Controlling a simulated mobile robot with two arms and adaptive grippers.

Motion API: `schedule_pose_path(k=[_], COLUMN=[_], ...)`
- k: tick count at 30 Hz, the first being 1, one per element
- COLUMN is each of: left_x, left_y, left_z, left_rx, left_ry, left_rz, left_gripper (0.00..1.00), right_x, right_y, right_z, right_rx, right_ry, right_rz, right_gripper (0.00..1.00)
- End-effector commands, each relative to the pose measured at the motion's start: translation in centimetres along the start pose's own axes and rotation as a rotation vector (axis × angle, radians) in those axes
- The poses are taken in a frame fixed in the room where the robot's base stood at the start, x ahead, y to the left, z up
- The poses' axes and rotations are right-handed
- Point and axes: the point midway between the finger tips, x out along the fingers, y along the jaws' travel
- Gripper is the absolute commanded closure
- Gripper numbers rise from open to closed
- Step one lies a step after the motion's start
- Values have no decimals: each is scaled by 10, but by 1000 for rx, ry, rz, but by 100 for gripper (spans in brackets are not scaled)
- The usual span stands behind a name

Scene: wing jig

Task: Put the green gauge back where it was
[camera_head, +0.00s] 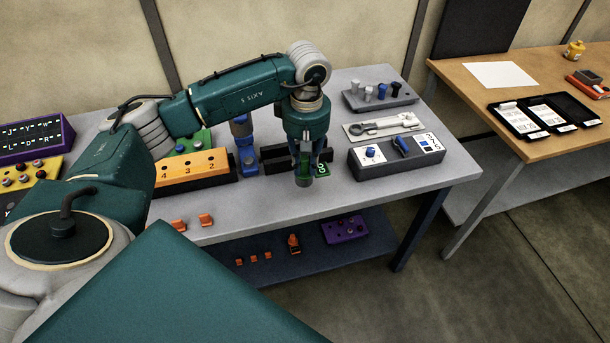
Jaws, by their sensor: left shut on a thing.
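The green gauge (322,171) shows as a small green plate with pale lettering, just right of my left gripper's fingertips. My left gripper (304,179) points down over the grey table and is shut on the green gauge. The fingers hide most of the gauge, and I cannot tell whether it touches the table. A low black block (275,158) stands right behind the gripper, partly hidden by it. My right gripper is not in view.
An orange numbered block (192,168) and a blue upright device (244,143) stand left of the gripper. A grey box with blue knobs (398,152), a caliper tray (382,126) and a peg tray (379,97) stand right. Orange clips (206,220) lie near the front edge.

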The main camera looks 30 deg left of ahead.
Motion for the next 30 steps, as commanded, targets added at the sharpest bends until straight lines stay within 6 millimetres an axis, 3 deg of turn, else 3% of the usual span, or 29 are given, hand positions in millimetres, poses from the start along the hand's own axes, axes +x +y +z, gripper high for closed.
schedule_pose_path(k=[16, 29, 30], left_x=[61, 69, 69], left_y=[0, 1, 0], left_z=[2, 2, 3], left_rx=[0, 1, 1], left_ry=[-1, 1, 0], left_rz=[1, 3, 1], left_gripper=[100, 100, 75], right_x=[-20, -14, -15], right_y=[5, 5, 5], right_z=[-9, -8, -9], right_rx=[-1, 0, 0], right_ry=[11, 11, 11], right_rz=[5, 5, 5], right_gripper=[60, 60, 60])
